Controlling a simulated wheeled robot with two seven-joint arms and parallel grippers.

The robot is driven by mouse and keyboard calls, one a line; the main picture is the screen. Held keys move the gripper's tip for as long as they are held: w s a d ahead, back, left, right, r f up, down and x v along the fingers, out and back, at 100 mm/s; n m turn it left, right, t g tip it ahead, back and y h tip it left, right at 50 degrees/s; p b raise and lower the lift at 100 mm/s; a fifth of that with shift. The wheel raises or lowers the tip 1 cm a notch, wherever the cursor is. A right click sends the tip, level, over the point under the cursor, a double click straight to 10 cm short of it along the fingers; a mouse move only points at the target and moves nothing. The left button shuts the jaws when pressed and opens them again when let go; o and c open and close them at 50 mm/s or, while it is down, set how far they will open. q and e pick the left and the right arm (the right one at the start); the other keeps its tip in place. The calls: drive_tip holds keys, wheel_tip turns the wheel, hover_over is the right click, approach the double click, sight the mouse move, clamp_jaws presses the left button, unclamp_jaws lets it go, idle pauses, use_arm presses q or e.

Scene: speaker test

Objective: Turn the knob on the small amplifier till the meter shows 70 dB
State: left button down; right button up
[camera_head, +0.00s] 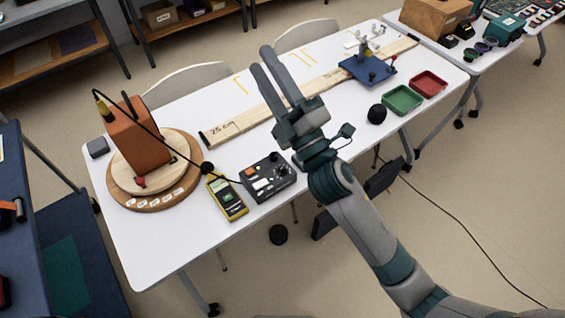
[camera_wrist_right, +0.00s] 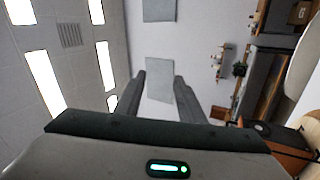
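The small amplifier (camera_head: 268,178) is a dark grey box with small controls on its top, on the white table near its front edge. My left gripper is not in view.
An orange speaker (camera_head: 138,140) stands on a round wooden turntable (camera_head: 128,200) at the left. A long wooden board (camera_head: 235,127) runs along the table with a blue stand (camera_head: 368,70) on it. Green (camera_head: 402,100) and red (camera_head: 429,85) trays lie at the right.

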drive_tip(key=s+a+r+n+g+y, duration=0.5)
drive_tip(key=a+n+g+y, duration=0.3)
drive_tip(key=n, duration=0.4)
drive_tip(key=s+a+f+n+g+h, duration=0.3)
drive_tip(key=s+a+f+n+g, duration=0.15)
drive_tip(key=n+g, duration=0.55)
drive_tip(key=s+a+f+n+g+h, duration=0.2)
drive_tip(key=s+a+f+n+g, duration=0.35)
drive_tip(key=n, duration=0.55)
drive_tip(key=w+d+f+n+h, duration=0.6)
drive_tip(key=w+d+f+h, duration=0.15)
drive_tip(key=f+h, duration=0.25)
drive_tip(key=w+d+n+t+h, duration=0.1)
drive_tip(key=w+d+t+h, duration=0.3)
drive_tip(key=w+d, duration=0.5)
drive_tip(key=d+h, duration=0.2)
drive_tip(key=d, duration=0.2)
drive_tip(key=shift+w+d+f+h, duration=0.15)
drive_tip(key=shift+w+d+h, duration=0.15)
drive_tip(key=shift+f, duration=0.15)
